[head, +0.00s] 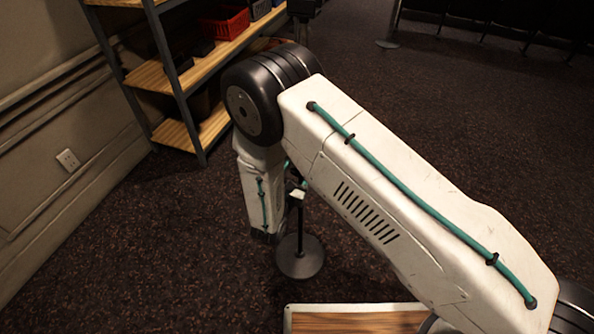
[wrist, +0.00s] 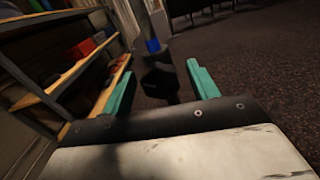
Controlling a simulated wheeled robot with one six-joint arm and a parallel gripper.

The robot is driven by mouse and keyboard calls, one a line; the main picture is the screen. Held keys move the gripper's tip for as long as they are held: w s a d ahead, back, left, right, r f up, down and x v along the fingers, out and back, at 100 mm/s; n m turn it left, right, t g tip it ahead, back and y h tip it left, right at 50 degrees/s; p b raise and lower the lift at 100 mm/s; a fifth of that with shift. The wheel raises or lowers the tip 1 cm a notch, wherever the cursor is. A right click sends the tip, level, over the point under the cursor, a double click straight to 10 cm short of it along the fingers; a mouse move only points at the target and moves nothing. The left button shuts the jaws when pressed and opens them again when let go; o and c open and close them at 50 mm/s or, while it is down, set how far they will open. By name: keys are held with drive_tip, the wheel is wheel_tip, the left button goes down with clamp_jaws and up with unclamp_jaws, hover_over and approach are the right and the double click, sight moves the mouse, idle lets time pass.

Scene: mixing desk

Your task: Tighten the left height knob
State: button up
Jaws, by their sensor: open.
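My gripper (wrist: 160,70) shows in the wrist view as two teal fingers set wide apart, with nothing clamped between them. A dark, blurred shape (wrist: 160,82) stands beyond and between the fingers; I cannot tell whether it is the left height knob or another part of a stand. In the head view a stand with a round dark base (head: 300,258) and a thin pole stands on the floor beside my forearm. Its upper part is mostly hidden by my arm, and no knob can be made out there.
A shelf unit (head: 180,75) with wooden boards and a red bin (head: 222,22) stands at the back left. It also fills the left of the wrist view (wrist: 75,72). A wood-topped surface (head: 355,320) lies at the bottom edge. Dark carpet (head: 460,130) is open to the right.

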drive_tip(key=v, duration=0.7)
drive_tip(key=shift+s+r, duration=0.1)
